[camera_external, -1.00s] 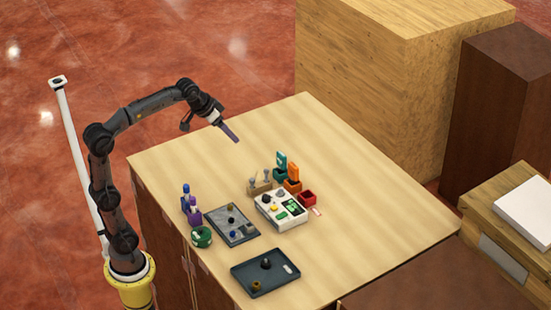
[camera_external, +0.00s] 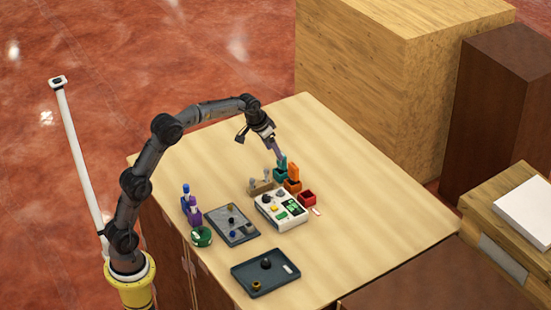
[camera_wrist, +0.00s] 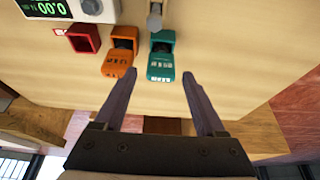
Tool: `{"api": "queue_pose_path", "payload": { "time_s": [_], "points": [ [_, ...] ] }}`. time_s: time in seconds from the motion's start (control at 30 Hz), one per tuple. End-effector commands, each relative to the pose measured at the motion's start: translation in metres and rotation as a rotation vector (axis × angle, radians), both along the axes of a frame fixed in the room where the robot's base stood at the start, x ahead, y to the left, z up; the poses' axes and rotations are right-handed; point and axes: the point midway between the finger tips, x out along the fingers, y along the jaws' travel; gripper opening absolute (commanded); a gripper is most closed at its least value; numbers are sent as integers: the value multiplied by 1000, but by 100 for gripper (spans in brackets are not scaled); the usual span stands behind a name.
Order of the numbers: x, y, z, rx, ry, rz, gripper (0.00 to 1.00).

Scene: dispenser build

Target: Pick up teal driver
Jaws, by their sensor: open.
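The only teal object I can make out is a small teal box with a raised, labelled flap, on the table. It shows in the wrist view (camera_wrist: 161,68) and in the external view (camera_external: 281,176). Whether it is the teal driver I cannot tell. My gripper (camera_external: 280,157) is open and points down just above and behind the box. In the wrist view the fingertips (camera_wrist: 159,77) appear on either side of the teal flap, with nothing held. Whether they touch it I cannot tell.
An orange box (camera_wrist: 121,60) stands close beside the teal one, then a red box (camera_wrist: 82,39). A wooden stand (camera_external: 260,189) with grey-topped tools and a white device (camera_external: 272,213) are near. Dark trays (camera_external: 265,286) lie toward the front. The table's right side is clear.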

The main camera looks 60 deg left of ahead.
Motion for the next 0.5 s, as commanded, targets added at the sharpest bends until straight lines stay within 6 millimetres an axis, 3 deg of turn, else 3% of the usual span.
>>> {"api": "queue_pose_path", "payload": {
  "time_s": [0.5],
  "points": [
    [20,2,-42,0,2,0,72]
  ]
}}
